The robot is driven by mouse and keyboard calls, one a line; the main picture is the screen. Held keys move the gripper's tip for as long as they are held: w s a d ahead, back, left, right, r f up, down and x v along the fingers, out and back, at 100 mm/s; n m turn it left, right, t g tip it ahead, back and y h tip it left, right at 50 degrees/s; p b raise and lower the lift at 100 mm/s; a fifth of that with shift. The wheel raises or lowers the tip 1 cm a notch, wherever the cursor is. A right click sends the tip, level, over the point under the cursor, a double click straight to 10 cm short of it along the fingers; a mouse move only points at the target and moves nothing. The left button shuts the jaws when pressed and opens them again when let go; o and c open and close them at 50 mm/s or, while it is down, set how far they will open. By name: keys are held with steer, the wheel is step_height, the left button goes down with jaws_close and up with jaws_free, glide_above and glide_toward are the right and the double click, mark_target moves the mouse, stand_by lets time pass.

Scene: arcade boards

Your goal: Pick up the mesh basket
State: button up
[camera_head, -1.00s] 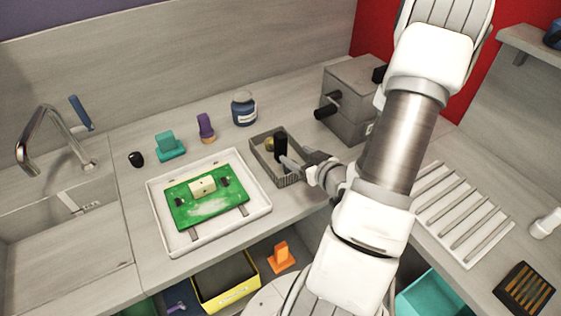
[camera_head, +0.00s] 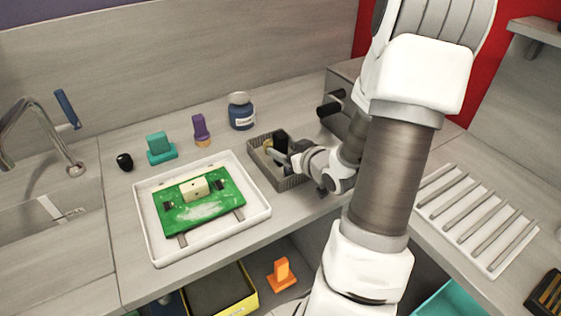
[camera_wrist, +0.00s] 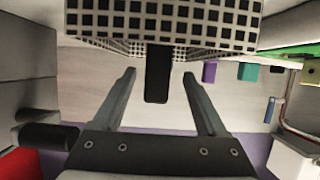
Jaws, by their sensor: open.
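The mesh basket (camera_head: 291,182) is a grey open box on the counter, right of the white tray in the head view. Its gridded wall also fills the top of the wrist view (camera_wrist: 105,25). My gripper (camera_wrist: 159,74) is open, its two dark fingers pointing towards the basket. A dark upright block (camera_wrist: 158,88) shows between the fingers, against the basket wall; I cannot tell whether it is part of the basket. In the head view my gripper (camera_head: 284,155) is at the basket's right side, and my wrist hides part of the basket.
The white tray (camera_head: 258,212) with a green board (camera_head: 212,208) stands close on the left. A blue jar (camera_head: 241,117), purple block (camera_head: 201,132) and teal block (camera_head: 160,150) stand behind. A grey box with black knobs (camera_head: 331,105) is behind on the right.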

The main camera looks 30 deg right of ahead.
steer(key=shift+w+r+b+x, duration=0.1)
steer(key=shift+r+b+x, duration=0.1)
steer(key=shift+x, duration=0.8)
steer(key=shift+w+r+b+x, duration=0.1)
steer(key=shift+r+x, duration=0.1)
steer(key=shift+x, duration=0.8)
steer(key=shift+w+r+b+x, duration=0.1)
steer(key=shift+r+b+x, duration=0.05)
steer(key=shift+x, duration=0.85)
steer(key=shift+s+d, duration=0.1)
steer(key=shift+d, duration=0.1)
jaws_close()
